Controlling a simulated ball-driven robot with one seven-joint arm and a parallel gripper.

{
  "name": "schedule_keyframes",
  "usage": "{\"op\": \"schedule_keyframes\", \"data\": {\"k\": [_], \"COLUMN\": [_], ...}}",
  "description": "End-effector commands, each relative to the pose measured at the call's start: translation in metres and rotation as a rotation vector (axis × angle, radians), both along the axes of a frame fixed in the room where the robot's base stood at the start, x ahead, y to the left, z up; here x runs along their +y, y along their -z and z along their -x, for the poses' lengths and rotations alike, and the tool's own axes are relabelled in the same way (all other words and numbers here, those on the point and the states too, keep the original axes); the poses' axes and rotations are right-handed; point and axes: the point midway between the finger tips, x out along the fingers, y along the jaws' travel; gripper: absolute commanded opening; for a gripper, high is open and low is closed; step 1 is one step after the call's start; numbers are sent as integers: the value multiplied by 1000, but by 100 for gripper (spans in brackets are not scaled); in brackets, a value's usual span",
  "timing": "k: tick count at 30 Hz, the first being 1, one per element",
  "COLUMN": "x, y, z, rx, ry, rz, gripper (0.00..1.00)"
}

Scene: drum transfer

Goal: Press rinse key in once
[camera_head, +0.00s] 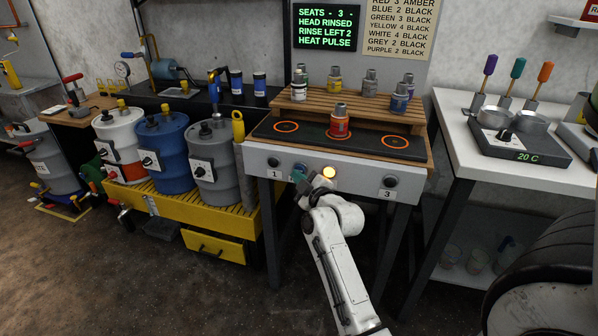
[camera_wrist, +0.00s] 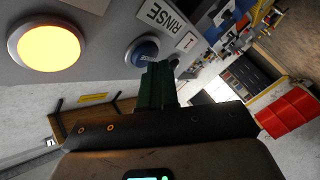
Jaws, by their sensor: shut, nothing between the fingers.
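The rinse key is a round blue button in a pale ring on the bench's front panel. It shows in the wrist view (camera_wrist: 142,51) beside a white RINSE label (camera_wrist: 166,16), and in the head view (camera_head: 300,167) just above my gripper. My gripper (camera_wrist: 158,70) is shut and empty, its green fingers together and pointing at the panel. The fingertips overlap the key's lower edge in the wrist view; I cannot tell whether they touch it. In the head view my gripper (camera_head: 298,178) partly covers the key's surroundings.
A lit yellow button (camera_head: 329,172) sits right of the key. Black knobs 1 (camera_head: 273,162) and 3 (camera_head: 390,181) are farther out. A red bottle (camera_head: 340,124) stands on the middle seat.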

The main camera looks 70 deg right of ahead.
Motion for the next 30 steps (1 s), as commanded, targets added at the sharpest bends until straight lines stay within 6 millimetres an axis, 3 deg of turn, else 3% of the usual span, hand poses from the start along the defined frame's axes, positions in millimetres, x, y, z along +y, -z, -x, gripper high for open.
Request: {"op": "schedule_keyframes", "data": {"k": [8,30], "x": [3,60], "y": [-1,-1], "z": [0,4], "rx": [1,-1], "ry": [-1,-2], "rz": [-1,0], "gripper": [0,0]}}
